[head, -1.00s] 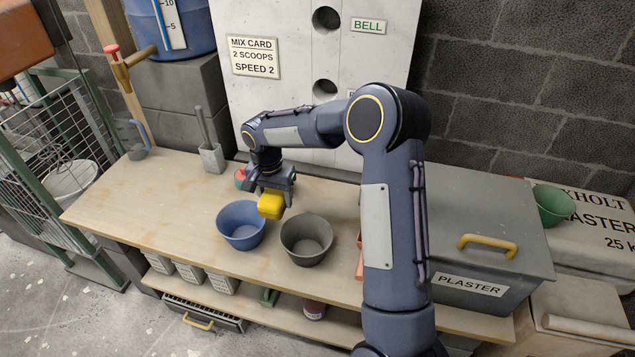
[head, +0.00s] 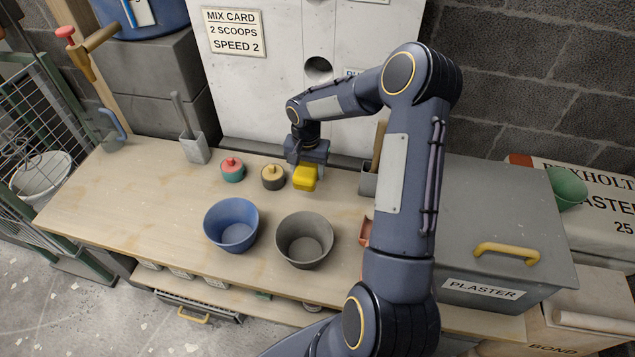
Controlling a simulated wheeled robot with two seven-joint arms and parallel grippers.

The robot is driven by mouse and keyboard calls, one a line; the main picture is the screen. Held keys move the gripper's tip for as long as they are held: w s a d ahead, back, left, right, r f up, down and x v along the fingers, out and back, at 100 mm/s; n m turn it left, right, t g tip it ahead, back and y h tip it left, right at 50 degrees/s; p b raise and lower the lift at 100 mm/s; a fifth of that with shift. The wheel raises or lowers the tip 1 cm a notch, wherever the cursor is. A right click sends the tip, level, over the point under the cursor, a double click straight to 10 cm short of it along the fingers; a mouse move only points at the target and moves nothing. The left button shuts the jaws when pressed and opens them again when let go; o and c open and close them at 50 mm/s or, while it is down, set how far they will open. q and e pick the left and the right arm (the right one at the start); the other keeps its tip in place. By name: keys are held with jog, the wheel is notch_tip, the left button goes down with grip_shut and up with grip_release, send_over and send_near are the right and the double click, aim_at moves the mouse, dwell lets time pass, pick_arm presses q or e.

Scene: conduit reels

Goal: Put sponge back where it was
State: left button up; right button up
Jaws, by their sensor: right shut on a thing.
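A yellow sponge (head: 305,178) is in my right gripper (head: 305,164), at the back of the wooden bench. The gripper points down and is shut on the sponge's upper part. The sponge is just right of a small dark pot with a yellow lid (head: 272,177). I cannot tell whether the sponge touches the bench top. My left gripper is not in view.
A blue bucket (head: 231,224) and a grey bucket (head: 304,240) stand in front. A red-and-green lidded pot (head: 232,169) is further left. A grey holder (head: 368,183) stands to the right, partly behind my arm. The bench's left part (head: 130,200) is clear.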

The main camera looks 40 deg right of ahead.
aim_at(318, 191)
jog(key=d+f, duration=0.1)
jog(key=s+d+f, duration=0.1)
jog(key=f, duration=0.4)
jog(key=shift+s+d+f, duration=0.15)
jog(key=shift+d+f, duration=0.1)
jog(key=o, duration=1.1)
jog(key=shift+r, duration=0.15)
